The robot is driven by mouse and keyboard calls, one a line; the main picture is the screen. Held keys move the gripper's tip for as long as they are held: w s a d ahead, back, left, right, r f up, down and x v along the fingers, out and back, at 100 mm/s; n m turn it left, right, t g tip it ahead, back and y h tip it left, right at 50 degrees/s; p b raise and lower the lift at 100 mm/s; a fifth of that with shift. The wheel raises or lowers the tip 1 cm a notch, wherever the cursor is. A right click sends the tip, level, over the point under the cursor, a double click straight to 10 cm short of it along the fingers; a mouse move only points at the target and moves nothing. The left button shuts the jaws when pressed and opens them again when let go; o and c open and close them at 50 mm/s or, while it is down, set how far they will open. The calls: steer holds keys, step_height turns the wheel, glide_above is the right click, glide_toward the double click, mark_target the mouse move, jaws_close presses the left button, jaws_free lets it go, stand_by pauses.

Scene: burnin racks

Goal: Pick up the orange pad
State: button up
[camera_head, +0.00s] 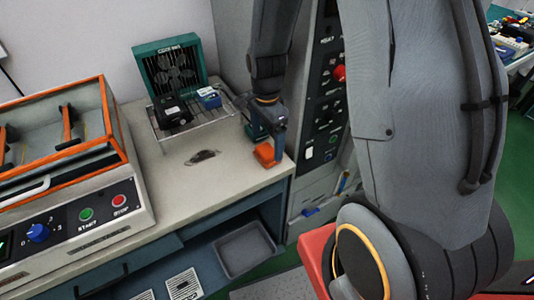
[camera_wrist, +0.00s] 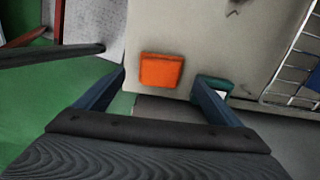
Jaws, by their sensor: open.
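The orange pad (camera_head: 265,155) lies on the beige bench top near its right front edge. In the wrist view the orange pad (camera_wrist: 161,70) is a flat block beyond my fingertips and roughly between them. My gripper (camera_wrist: 162,78) is open, with its two blue fingers apart and nothing held. I cannot tell the exact gap between the fingers and the pad.
A small teal item (camera_wrist: 211,88) sits close to my right finger in the wrist view. A wire rack (camera_head: 188,112) with a black item (camera_head: 172,111) and a blue box (camera_head: 209,98) stands behind, before a green fan unit (camera_head: 172,66). A control cabinet (camera_head: 324,110) rises at right.

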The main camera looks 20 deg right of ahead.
mark_target(267, 150)
steer(key=shift+f+p, duration=0.9)
steer(key=shift+f, duration=1.55)
steer(key=c, duration=1.1)
steer(key=shift+c, duration=0.2)
steer(key=shift+r, duration=0.15)
step_height(267, 150, up, 10)
steer(key=shift+f+b, duration=0.15)
steer(key=shift+b, duration=1.05)
